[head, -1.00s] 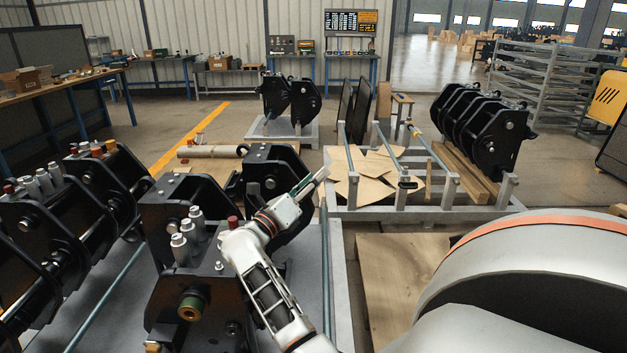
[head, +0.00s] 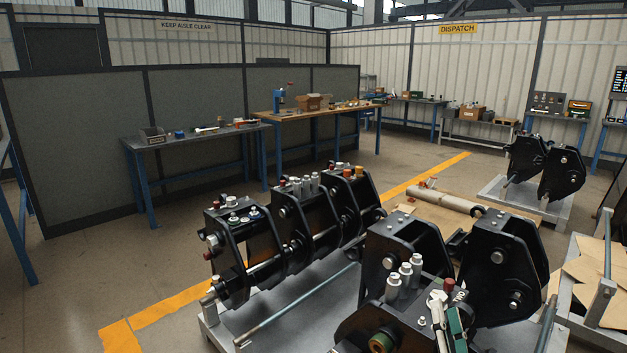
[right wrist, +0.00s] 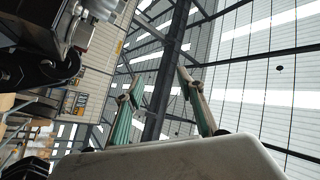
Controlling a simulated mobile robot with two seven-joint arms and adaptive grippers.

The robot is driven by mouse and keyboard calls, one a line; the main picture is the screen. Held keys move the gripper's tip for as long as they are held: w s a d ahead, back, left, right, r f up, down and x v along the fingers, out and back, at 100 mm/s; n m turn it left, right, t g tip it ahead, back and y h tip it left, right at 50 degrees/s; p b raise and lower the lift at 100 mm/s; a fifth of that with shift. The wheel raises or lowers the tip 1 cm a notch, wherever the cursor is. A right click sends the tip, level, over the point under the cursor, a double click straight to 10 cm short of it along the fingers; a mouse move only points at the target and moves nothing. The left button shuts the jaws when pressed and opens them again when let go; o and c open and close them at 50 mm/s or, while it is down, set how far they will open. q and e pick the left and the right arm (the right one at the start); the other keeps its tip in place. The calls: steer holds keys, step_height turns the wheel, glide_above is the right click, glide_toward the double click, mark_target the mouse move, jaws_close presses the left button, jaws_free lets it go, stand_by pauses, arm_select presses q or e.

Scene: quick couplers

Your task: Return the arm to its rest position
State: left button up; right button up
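My right gripper (head: 448,308) shows low in the head view, in front of the nearest black quick coupler (head: 400,240), beside a red-capped pin (head: 449,285). In the right wrist view its two green-padded fingers (right wrist: 158,80) stand apart with nothing between them, against the roof and wall. Whether it touches the coupler cannot be told. The rest of the right arm is cut off by the lower edge of the head view. My left gripper is in neither view.
Several black couplers (head: 290,225) stand on a grey pallet, with grey pins (head: 405,272) on top. A steel rod (head: 300,300) lies along it. Workbenches (head: 195,138) line the dark partition. Another coupler pair (head: 545,165) stands back right. Floor left of the yellow line is clear.

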steer(key=s+a+f+n+g+y+p, duration=0.1)
steer(key=s+a+f+n+g+y, duration=0.3)
steer(key=f, duration=0.3)
steer(key=s+a+f+n+g+y, duration=0.1)
steer(key=s+a+f+n+y, duration=0.1)
steer(key=s+a+f+n, duration=0.35)
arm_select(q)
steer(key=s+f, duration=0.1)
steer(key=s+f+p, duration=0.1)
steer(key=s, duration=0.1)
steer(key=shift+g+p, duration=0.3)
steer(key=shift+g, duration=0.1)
arm_select(e)
steer(key=s+a+f+n+g, duration=0.2)
steer(key=s+f+g, duration=0.1)
steer(key=s+f, duration=0.3)
steer(key=s+a+f+n+g, duration=0.2)
steer(key=s+f+n+g, duration=0.1)
steer(key=s+f, duration=0.4)
steer(key=shift+s+a+f+g+y, duration=0.2)
steer(key=shift+s+g+y, duration=0.15)
steer(key=shift+s, duration=0.85)
